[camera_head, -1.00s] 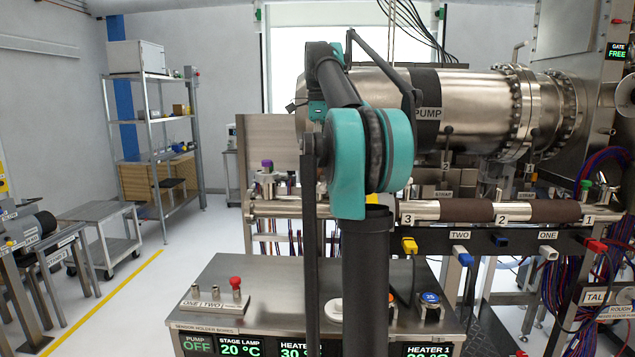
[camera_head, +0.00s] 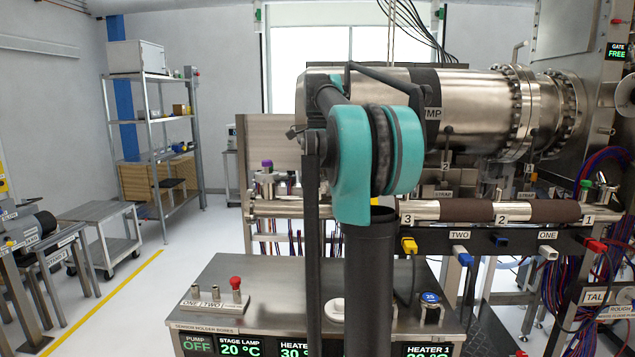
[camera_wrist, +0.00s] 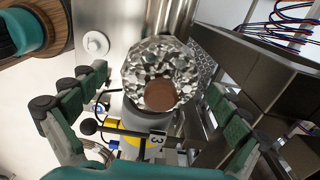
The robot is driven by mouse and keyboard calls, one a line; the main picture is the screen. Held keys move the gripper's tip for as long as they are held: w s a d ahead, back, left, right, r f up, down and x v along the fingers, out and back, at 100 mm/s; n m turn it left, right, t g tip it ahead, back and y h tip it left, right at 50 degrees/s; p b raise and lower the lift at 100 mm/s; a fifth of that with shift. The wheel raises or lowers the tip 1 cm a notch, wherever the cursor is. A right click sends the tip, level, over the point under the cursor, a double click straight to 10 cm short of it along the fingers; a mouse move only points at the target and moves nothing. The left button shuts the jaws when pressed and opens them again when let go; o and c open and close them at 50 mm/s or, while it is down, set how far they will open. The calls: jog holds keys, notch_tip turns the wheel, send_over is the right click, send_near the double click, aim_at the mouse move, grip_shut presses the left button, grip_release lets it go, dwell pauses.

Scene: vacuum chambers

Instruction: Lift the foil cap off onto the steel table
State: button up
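The foil cap (camera_wrist: 160,65) is a crumpled, silvery, faceted piece in the middle of the wrist view. A round brown patch (camera_wrist: 160,95) shows on its near side. My gripper (camera_wrist: 156,83) is open, with one green finger to the left of the foil and one to the right. Clear gaps show on both sides, so neither finger appears to touch it. In the head view my arm hides the gripper and the foil cap. A bare-topped metal table (camera_head: 100,210) stands at the left of the head view; I cannot tell whether it is the steel table meant.
A steel control bench (camera_head: 260,275) with knobs and displays stands in front of my arm. A large pump cylinder (camera_head: 470,95) and a horizontal pipe with brown sleeves (camera_head: 465,211) lie beyond. In the wrist view a dark box-like part (camera_wrist: 265,70) is close to the right finger.

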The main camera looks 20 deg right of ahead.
jog(key=c, duration=0.9)
jog(key=shift+r, duration=5.05)
jog(key=shift+r, duration=3)
